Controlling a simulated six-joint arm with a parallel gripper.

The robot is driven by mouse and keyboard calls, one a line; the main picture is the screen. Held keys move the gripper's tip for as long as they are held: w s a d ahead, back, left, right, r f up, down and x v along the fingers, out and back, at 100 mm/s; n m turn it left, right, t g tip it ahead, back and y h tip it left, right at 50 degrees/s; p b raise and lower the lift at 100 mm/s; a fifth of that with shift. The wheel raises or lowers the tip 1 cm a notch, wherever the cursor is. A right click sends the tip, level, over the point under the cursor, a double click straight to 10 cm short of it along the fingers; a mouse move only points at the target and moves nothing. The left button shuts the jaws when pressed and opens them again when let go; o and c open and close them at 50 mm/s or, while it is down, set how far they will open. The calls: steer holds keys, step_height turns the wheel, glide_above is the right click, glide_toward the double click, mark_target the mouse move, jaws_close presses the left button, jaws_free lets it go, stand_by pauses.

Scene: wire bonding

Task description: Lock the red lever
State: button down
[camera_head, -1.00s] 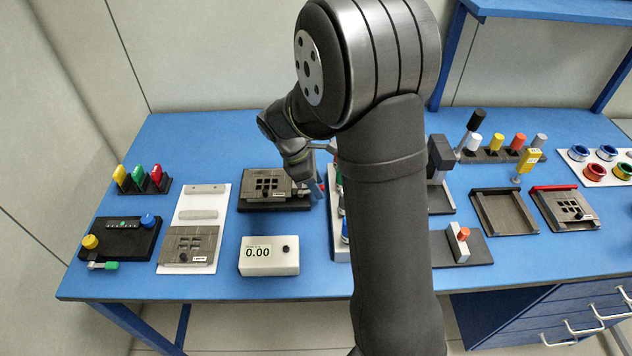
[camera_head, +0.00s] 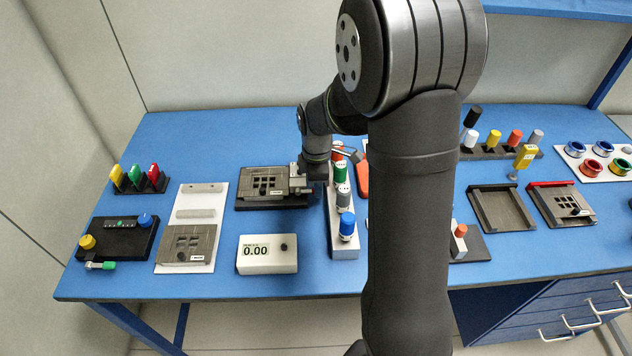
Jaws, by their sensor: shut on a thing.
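A dark fixture holding a grey slotted plate (camera_head: 262,184) lies at the middle-left of the table. My gripper (camera_head: 313,177) is low at the fixture's right end, between it and the white block of coloured knobs. The gripper is shut; its fingertips are mostly hidden by its own body. A red handle (camera_head: 363,178), taken as the red lever, shows right of the gripper, beyond the knobs, partly hidden by my arm. A thin silver piece shows between the gripper and the handle. The exact contact point and whether the lever is locked cannot be seen.
The white knob block (camera_head: 344,252) stands close on the gripper's right. A white meter reading 0.00 (camera_head: 267,264) is in front of the fixture. A white board (camera_head: 200,200) lies to the left. My arm hides part of the table's middle right.

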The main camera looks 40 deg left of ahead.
steer(key=shift+d+f, duration=0.1)
stand_by(0.3)
steer(key=c, duration=1.4)
jaws_free()
steer(key=shift+o, duration=0.2)
step_height(320, 180, up, 17)
steer(key=shift+r, duration=0.2)
steer(key=shift+w, duration=0.1)
step_height(320, 180, down, 17)
steer(key=shift+f, duration=0.2)
steer(key=shift+r, duration=0.1)
